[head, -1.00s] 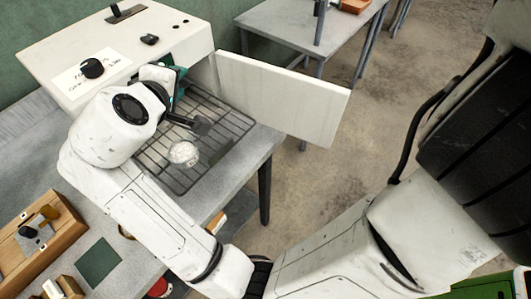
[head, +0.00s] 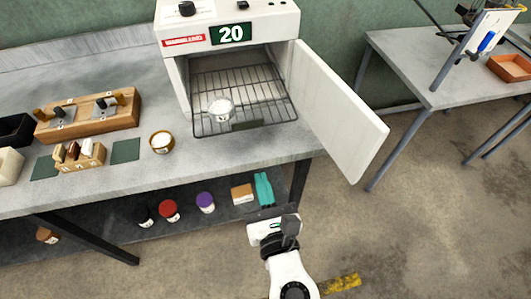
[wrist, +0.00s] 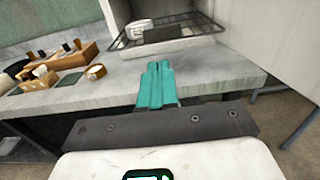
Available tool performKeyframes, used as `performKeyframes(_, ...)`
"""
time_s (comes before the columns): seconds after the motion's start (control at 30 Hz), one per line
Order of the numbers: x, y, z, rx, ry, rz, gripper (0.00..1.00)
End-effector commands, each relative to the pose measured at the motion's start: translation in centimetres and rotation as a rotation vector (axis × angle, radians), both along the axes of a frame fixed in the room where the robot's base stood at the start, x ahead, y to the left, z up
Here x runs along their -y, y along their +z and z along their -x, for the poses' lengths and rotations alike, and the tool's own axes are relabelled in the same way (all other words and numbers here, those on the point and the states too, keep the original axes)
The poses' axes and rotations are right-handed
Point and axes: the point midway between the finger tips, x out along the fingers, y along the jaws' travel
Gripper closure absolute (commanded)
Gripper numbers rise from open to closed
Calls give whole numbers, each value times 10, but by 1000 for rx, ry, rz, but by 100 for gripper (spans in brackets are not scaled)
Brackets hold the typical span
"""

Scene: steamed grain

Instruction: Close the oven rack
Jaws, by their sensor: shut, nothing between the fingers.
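The oven (head: 172,75) stands on the bench with its white door (head: 338,105) swung wide open to the right. The wire rack (head: 262,98) lies in the opening, and its front part sticks out past the oven's front. A dark plate (head: 247,125) is at its front edge. A white round dish (head: 220,108) sits on the rack at front left. My gripper (head: 264,188) has teal fingers, shut and empty, in front of the bench edge and apart from the rack. The wrist view shows the fingers (wrist: 156,85) pointing toward the bench, with the rack (wrist: 188,27) beyond.
Left of the oven are an open jar (head: 161,142), a wooden block (head: 105,112) and a small wooden holder (head: 80,157). Several jars stand on the shelf below. A second table (head: 430,75) is at right. The floor in front is clear.

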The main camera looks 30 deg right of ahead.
Motion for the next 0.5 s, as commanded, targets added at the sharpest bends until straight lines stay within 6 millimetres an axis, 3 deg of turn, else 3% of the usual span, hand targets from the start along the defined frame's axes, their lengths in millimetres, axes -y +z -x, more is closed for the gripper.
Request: performKeyframes(0.5, 29, 3, -88, 5, -5, -5, 100)
